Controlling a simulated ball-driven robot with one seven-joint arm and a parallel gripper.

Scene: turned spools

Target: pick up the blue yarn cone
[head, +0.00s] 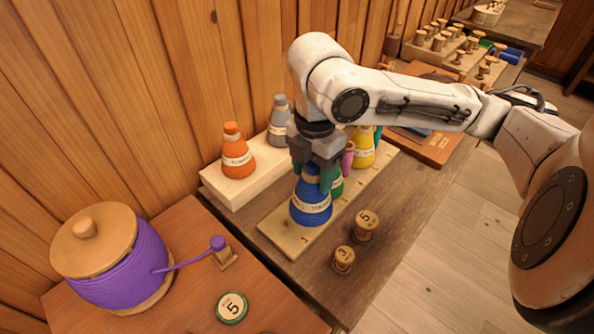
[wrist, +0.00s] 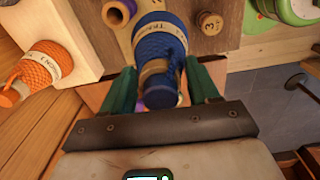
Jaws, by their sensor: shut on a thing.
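The blue yarn cone (head: 311,206) stands upright near the front end of the pale numbered board (head: 277,231), with a cream label band around it. Its base looks to be at the board; I cannot tell whether there is a small gap. My gripper (head: 312,175) comes down from above and is shut on the cone's narrow upper part.
A green cone (head: 337,186), a pink cone and a yellow cone (head: 363,150) stand close behind on the board. Orange (head: 236,155) and grey (head: 279,125) cones stand on a pale block to the left. Two wooden spools (head: 365,226) stand at right. A purple yarn pot (head: 120,268) is front left.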

